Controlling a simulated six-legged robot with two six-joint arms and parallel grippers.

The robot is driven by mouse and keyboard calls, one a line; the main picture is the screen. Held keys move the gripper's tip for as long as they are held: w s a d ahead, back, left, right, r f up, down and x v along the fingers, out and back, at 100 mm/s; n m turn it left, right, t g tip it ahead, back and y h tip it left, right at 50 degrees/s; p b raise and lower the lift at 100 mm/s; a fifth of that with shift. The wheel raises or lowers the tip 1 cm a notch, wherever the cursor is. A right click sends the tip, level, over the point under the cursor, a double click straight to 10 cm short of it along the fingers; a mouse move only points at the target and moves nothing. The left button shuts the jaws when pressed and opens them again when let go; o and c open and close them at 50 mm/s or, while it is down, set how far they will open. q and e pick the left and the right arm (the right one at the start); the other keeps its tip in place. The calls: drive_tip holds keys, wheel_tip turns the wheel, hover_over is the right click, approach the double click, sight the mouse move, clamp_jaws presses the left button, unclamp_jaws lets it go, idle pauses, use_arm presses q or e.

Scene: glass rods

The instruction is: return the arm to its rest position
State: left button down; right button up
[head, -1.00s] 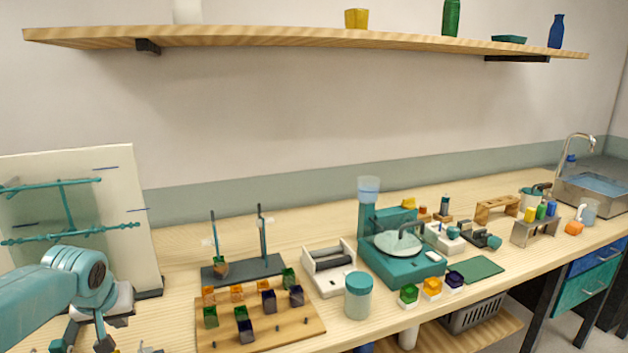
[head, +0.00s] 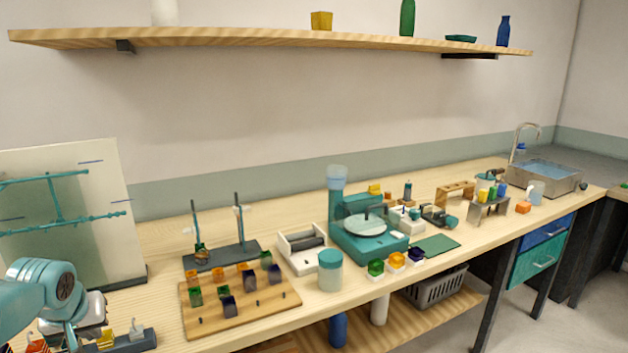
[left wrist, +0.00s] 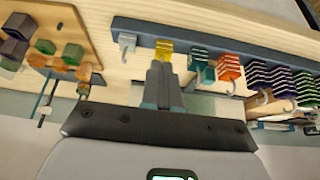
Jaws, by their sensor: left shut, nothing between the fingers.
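My left arm comes in at the lower left of the head view, its teal wrist joint low in the picture. The fingers are hard to make out there. In the left wrist view my left gripper (left wrist: 163,85) shows its two dark fingers together with nothing between them. The fingertips point toward a dark rail holding a yellow ridged piece (left wrist: 164,49), a teal one (left wrist: 201,66) and an orange one (left wrist: 229,68). I cannot tell whether the tips touch the rail. My right gripper is in neither view.
A pale upright board (head: 98,225) with teal rods stands behind my left arm. A shelf (head: 250,38) hangs above.

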use_arm(q)
drive_tip(key=s+d+f+m+g+h, duration=0.25)
drive_tip(key=d+f+h, duration=0.25)
drive_tip(key=d+f, duration=1.5)
drive_tip(key=s+d+f, duration=0.4)
drive_tip(key=s+f, duration=0.1)
drive_tip(key=s, duration=0.2)
drive_tip(key=s+d+f+g+h+p, duration=0.1)
drive_tip(key=s+d+f, duration=0.3)
drive_tip(key=s, duration=0.3)
drive_tip(key=s+d+f+m+g, duration=0.1)
drive_tip(key=s+d+f, duration=0.3)
drive_tip(key=s+f, duration=0.2)
drive_tip(key=shift+s+d+h, duration=0.2)
drive_tip(key=shift+s+h, duration=0.1)
drive_tip(key=shift+s, duration=0.55)
